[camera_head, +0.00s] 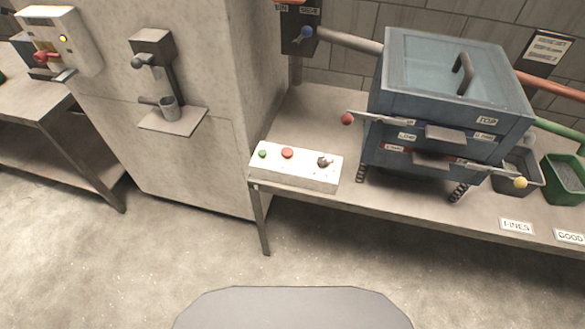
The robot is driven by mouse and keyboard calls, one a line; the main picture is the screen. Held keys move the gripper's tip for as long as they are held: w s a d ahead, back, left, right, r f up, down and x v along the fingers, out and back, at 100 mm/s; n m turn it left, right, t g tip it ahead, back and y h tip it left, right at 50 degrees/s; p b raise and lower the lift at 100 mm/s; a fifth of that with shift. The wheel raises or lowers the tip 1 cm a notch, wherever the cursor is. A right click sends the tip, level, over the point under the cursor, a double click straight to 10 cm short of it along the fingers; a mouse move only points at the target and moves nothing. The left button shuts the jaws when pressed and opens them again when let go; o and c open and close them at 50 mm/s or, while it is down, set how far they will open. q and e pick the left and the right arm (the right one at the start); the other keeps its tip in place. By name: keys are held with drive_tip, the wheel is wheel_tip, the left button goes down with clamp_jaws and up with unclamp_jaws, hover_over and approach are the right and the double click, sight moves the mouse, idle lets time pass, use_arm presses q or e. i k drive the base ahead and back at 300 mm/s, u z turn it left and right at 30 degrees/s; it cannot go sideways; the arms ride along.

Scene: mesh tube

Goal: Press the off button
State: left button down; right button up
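A white control box (296,168) sits on the left front corner of the grey bench. On its top are a green button (262,154) at the left, a larger red button (287,153) in the middle and a dark switch with a knob (324,162) at the right. No lettering that names the off button can be read. Neither of my grippers shows in the head view.
A blue sieve machine (446,100) with levers stands on the bench (300,112) right of the box. A green bin (565,178) is at the far right. A grey cabinet (190,60) stands left of the bench. The floor (170,250) in front is clear.

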sight(287, 152)
drive_tip(key=k, duration=1.3)
drive_tip(key=z, duration=0.9)
drive_tip(key=i, duration=1.7)
drive_tip(key=u, duration=0.35)
